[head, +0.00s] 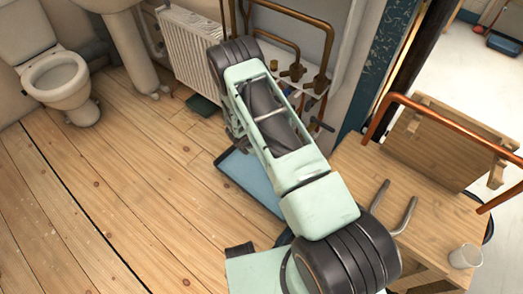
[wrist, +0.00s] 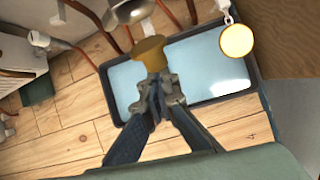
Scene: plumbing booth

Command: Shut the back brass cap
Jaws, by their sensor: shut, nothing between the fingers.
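My gripper (wrist: 154,82) is shut and empty in the wrist view, its fingertips together. A brass cap (wrist: 150,50) appears right beyond the fingertips and is partly covered by them; I cannot tell whether they touch it. I cannot tell for certain which of the two is the back one. In the head view, brass valve fittings (head: 293,72) show on the pipework beyond my arm. My arm hides the gripper there.
A blue tray (head: 245,180) lies on the floor below the pipes, also in the wrist view (wrist: 190,82). A silver bell-shaped part (wrist: 130,10) stands close by the near cap. A radiator (head: 190,40) is behind left; a wooden table (head: 350,165) is at right. Floor at left is clear.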

